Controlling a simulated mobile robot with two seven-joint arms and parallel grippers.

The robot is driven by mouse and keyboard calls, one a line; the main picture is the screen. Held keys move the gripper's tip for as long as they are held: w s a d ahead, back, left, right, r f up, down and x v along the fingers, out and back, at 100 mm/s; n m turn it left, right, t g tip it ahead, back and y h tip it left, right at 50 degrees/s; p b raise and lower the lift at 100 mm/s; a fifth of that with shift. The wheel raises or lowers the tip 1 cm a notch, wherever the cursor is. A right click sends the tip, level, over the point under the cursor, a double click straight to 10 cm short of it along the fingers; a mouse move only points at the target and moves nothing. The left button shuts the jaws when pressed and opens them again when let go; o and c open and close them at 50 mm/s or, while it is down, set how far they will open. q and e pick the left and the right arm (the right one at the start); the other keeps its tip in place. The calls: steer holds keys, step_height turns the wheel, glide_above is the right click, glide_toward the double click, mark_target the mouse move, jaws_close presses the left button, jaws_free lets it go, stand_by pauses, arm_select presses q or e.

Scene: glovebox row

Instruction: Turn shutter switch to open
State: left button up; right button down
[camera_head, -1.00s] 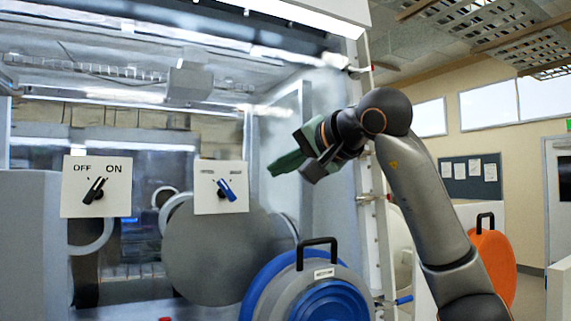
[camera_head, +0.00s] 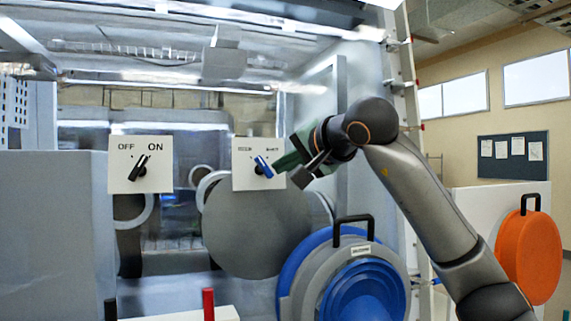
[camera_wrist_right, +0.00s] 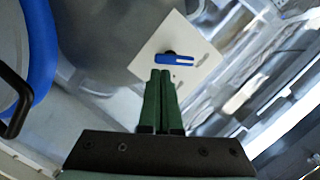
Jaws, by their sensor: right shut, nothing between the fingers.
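The shutter switch (camera_head: 264,168) is a blue knob on a white plate (camera_head: 244,181) at the centre of the head view. Its handle slants from upper left to lower right, toward the left label; the small labels are too blurred to read. The blue knob also shows in the right wrist view (camera_wrist_right: 175,60), just beyond the fingertips. My right gripper (camera_head: 279,169) has green fingers, pressed together and empty, close to the knob's right side. Whether they touch it cannot be told. In the wrist view the shut fingers (camera_wrist_right: 161,76) point at the knob. My left gripper is out of view.
A white OFF/ON plate with a black knob (camera_head: 141,166) hangs to the left. A blue and grey round port door with a black handle (camera_head: 362,285) stands below right. An orange round door (camera_head: 529,255) is farther right. A red post (camera_head: 208,304) rises at the bottom.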

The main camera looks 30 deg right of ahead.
steer(key=shift+a+f+m+b, duration=0.3)
steer(key=shift+a+f+m, duration=0.05)
steer(key=shift+f+m, duration=0.15)
steer(key=m, duration=0.1)
steer(key=m+t, duration=0.1)
steer(key=m+b, duration=0.1)
steer(key=m, duration=0.1)
steer(key=shift+a+f+y, duration=0.25)
steer(key=shift+f+y, duration=0.15)
steer(key=shift+f, duration=0.1)
stand_by(0.8)
